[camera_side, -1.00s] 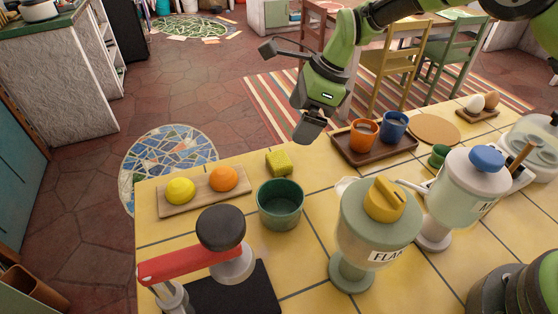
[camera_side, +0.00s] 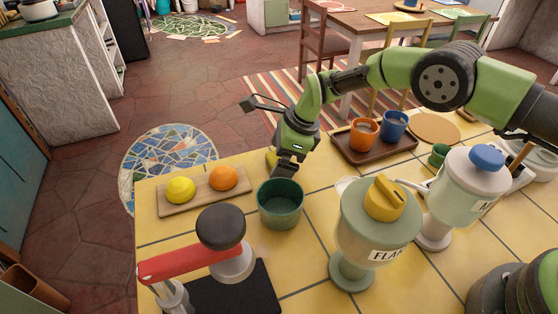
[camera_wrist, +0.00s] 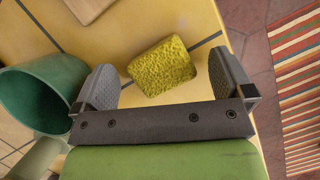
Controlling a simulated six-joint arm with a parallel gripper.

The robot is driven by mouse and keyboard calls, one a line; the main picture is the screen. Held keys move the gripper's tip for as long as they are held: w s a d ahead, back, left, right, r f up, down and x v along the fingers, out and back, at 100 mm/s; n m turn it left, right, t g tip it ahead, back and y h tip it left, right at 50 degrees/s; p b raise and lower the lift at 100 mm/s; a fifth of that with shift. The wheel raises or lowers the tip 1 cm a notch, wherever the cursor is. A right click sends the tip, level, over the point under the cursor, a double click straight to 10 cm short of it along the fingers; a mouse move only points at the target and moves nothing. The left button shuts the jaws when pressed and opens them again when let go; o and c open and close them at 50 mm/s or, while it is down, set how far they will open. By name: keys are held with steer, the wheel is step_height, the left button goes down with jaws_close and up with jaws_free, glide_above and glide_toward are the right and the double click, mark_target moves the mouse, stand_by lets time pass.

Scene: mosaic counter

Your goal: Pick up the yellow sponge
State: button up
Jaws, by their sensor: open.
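The yellow sponge (camera_wrist: 161,66) lies on the yellow tiled counter, seen in the wrist view just beyond and between my two fingers. My gripper (camera_wrist: 166,84) is open, with one finger on either side of the sponge's near part and nothing held. In the side view my gripper (camera_side: 285,170) hangs low over the counter. It hides most of the sponge (camera_side: 271,159), of which a small yellow part shows to its left. I cannot tell how high the fingertips are above the counter.
A green pot (camera_side: 280,205) stands close to my gripper, and also shows at left in the wrist view (camera_wrist: 45,92). A wooden board (camera_side: 205,199) with a lemon and an orange lies to the left. A brown tray (camera_side: 372,151) with two cups is to the right.

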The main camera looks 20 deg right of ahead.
steer(key=c, duration=0.9)
step_height(320, 180, up, 10)
steer(key=o, duration=0.4)
steer(key=c, duration=0.3)
